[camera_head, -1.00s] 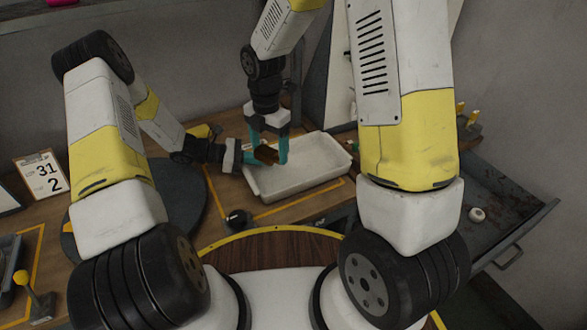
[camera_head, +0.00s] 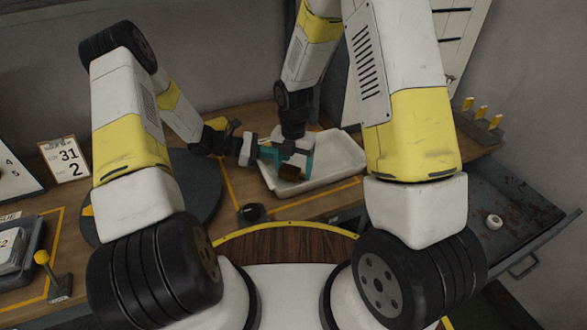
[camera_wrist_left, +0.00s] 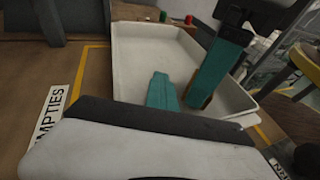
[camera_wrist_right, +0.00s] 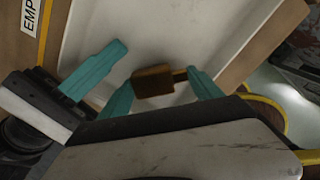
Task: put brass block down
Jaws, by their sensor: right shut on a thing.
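The brass block (camera_head: 290,173) is between the teal fingers of my right gripper (camera_wrist_right: 160,88), which is shut on it. The block (camera_wrist_right: 153,80) shows dark gold in the right wrist view, over the white tray (camera_head: 340,175). I cannot tell whether it touches the tray floor. My left gripper (camera_head: 270,153) reaches in from the left beside the right gripper. Its fingers (camera_wrist_left: 162,92) look close together and hold nothing visible.
The tray lies inside a yellow outline on the wooden table, by an EMPTIES label (camera_wrist_left: 48,125). A dark round mat (camera_head: 190,195) is at left. A small black object (camera_head: 251,212) sits in front of the tray. An open drawer (camera_head: 515,215) is at right.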

